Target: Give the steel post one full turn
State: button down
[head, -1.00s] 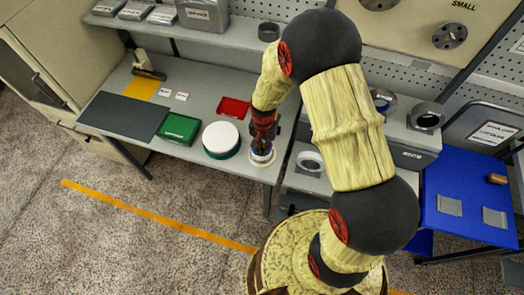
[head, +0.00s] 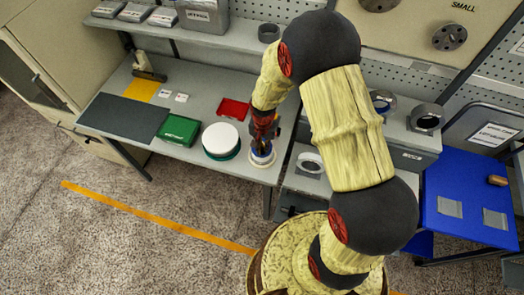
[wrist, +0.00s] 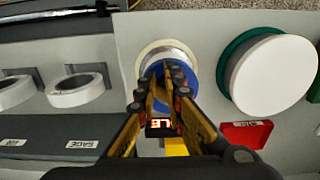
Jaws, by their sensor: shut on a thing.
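The post itself is mostly hidden between the fingers. A small display with red digits (wrist: 158,123) shows partly behind the fingers; its full reading is hidden.
A white-topped green round container (head: 221,139) stands close left of the spindle. A red tray (head: 234,108) and a green box (head: 179,129) lie on the bench. White rings (wrist: 76,90) sit on the other side. A shelf (head: 225,32) runs behind.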

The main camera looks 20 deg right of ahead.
jog(key=shift+w, duration=0.25)
dwell(0.4)
